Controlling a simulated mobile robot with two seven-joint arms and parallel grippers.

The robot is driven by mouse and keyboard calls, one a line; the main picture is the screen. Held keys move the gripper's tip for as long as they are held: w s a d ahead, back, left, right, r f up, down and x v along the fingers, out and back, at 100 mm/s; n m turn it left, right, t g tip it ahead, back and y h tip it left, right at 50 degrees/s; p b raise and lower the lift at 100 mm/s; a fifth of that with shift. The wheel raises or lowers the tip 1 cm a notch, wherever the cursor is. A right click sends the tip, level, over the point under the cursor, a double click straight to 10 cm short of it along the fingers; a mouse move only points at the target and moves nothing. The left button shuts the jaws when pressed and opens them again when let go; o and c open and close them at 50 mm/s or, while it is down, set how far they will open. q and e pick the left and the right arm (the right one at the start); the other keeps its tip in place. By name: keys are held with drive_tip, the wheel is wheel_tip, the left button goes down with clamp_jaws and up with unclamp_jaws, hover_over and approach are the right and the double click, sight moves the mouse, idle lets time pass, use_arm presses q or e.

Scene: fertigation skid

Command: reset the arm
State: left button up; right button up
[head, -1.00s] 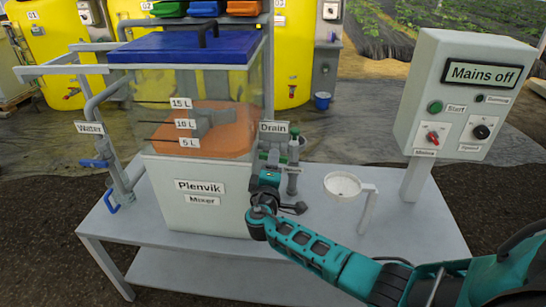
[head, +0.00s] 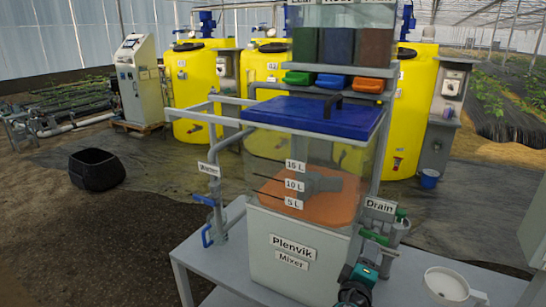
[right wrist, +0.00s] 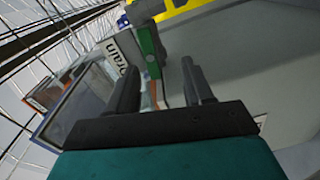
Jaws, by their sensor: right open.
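My right gripper (head: 362,277) is at the front right corner of the Plenvik mixer (head: 290,262), below the Drain label (head: 380,205). In the right wrist view its two dark fingers (right wrist: 159,68) are apart, with nothing held between them. The green drain handle (head: 375,238) is beside the mixer. In the right wrist view the green handle (right wrist: 149,45) shows just beyond the fingers; I cannot tell whether they touch it. Most of my right arm is below the head view. My left gripper is not in view.
The mixer, with a blue lid (head: 315,115), stands on a grey table (head: 222,262). Yellow tanks (head: 194,85) and a black tub (head: 96,170) stand behind.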

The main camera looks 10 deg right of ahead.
drive_tip(key=s+a+f+m+g+y, duration=0.1)
drive_tip(key=s+a+f+g+y, duration=0.1)
drive_tip(key=s+a+f+y, duration=0.35)
drive_tip(key=s+a+f+m+g+y, duration=0.1)
drive_tip(key=s+a+f+y, duration=0.1)
drive_tip(key=s+f, duration=0.55)
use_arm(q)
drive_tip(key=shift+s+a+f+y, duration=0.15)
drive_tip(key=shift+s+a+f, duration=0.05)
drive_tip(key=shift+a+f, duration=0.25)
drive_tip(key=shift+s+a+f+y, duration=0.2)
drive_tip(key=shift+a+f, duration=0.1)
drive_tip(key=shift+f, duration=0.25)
use_arm(e)
drive_tip(key=s+a+r+m+y, duration=0.1)
drive_tip(key=s+a+m+y, duration=0.1)
drive_tip(key=s, duration=0.4)
drive_tip(key=s+a+r+m+y, duration=0.1)
drive_tip(key=s+a+m+y, duration=0.1)
drive_tip(key=s, duration=0.4)
drive_tip(key=shift+a+y, duration=0.2)
drive_tip(key=shift+y, duration=0.25)
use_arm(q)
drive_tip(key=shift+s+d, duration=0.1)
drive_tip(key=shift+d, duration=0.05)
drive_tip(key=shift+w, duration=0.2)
use_arm(e)
drive_tip(key=shift+f, duration=0.1)
drive_tip(key=shift+c, duration=0.4)
